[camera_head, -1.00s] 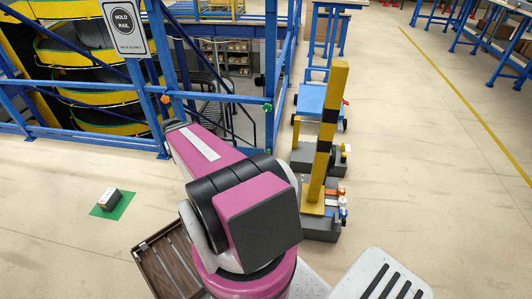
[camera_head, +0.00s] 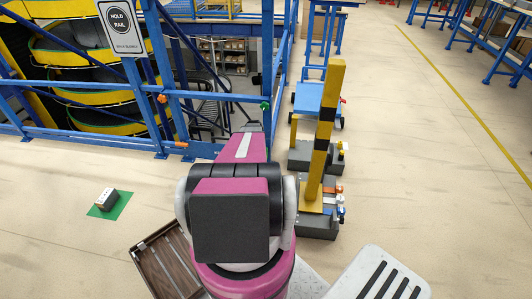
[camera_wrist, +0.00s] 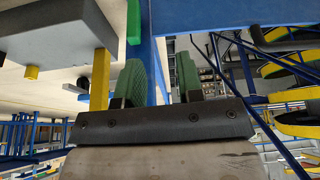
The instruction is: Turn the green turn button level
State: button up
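The green turn button (camera_head: 264,106) is a small knob on the blue corner post of the frame in the head view. In the wrist view a green piece (camera_wrist: 134,20), apparently this button, shows at the top beside the blue post, beyond my fingers. I see no contact.
Blue rails (camera_head: 80,86) and a sign (camera_head: 121,27) stand left of the button. An orange knob (camera_head: 162,99) sits on another post. A yellow-black post (camera_head: 322,130) and grey blocks (camera_head: 318,228) stand close on the right.

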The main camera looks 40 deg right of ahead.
jog(key=shift+m, duration=0.4)
jog(key=d+f, duration=0.2)
jog(key=f, duration=0.2)
jog(key=d+f, duration=0.3)
jog(key=f, duration=0.1)
jog(key=d+f, duration=0.3)
jog(key=f, duration=0.1)
jog(key=shift+w+d+f, duration=0.1)
jog(key=shift+w+f, duration=0.1)
grip_shut()
